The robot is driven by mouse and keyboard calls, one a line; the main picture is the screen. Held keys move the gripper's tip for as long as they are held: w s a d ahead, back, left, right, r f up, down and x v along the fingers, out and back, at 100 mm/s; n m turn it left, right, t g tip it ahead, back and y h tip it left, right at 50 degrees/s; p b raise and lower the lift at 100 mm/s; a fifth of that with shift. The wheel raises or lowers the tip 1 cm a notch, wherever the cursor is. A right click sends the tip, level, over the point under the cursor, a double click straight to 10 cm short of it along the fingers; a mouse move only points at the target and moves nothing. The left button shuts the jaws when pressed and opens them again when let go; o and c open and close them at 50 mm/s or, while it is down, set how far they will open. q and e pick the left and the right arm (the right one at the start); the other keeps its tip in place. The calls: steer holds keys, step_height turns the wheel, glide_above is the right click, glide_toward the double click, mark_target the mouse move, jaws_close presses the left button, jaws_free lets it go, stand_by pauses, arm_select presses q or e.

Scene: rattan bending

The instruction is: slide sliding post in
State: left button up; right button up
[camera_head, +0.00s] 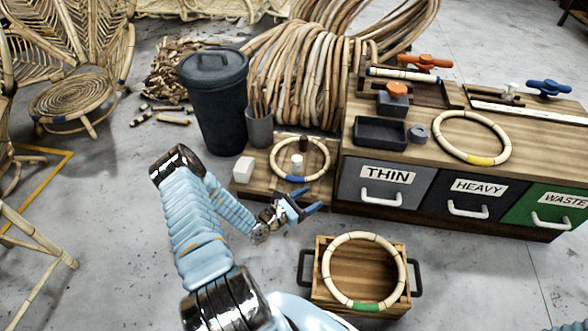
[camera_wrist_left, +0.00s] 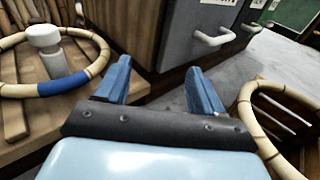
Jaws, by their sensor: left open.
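A low wooden bench (camera_head: 255,184) carries a rattan ring with a blue band (camera_head: 275,171). Inside the ring stand a white post (camera_head: 297,161) and a dark brown post (camera_head: 304,144); I cannot tell for sure which is the sliding post. The white post with its round cap also shows at the left of the left wrist view (camera_wrist_left: 45,42), inside the ring (camera_wrist_left: 100,62). My left gripper (camera_head: 303,199) is open and empty, in front of the bench and apart from the posts. Its two blue fingers show in the left wrist view (camera_wrist_left: 158,72). My right gripper is not in view.
A wooden crate (camera_head: 317,277) with a green-banded ring (camera_head: 327,288) stands on the floor right of my gripper. The drawer cabinet (camera_head: 336,193) is behind it, with drawer handles sticking out. A grey cup (camera_head: 259,130) and white block (camera_head: 243,169) sit on the bench.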

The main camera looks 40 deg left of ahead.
mark_target(294, 162)
arm_select(q)
steer(key=s+a+f+n+t+y, duration=0.15)
steer(key=a+n+y, duration=0.45)
steer(key=a, duration=0.6)
steer(key=shift+m+y, duration=0.5)
steer(key=shift+y, duration=0.3)
steer(key=w+a+b, duration=0.1)
steer(key=w, duration=0.2)
steer(key=w+b, duration=0.1)
steer(key=w, duration=0.3)
steer(key=w+a+b, duration=0.1)
steer(key=w, duration=0.3)
steer(key=shift+w+a+r, duration=0.2)
steer(key=shift+a, duration=0.1)
steer(key=shift+w+a+r, duration=0.1)
steer(key=shift+w+a, duration=0.05)
steer(key=shift+w, duration=0.45)
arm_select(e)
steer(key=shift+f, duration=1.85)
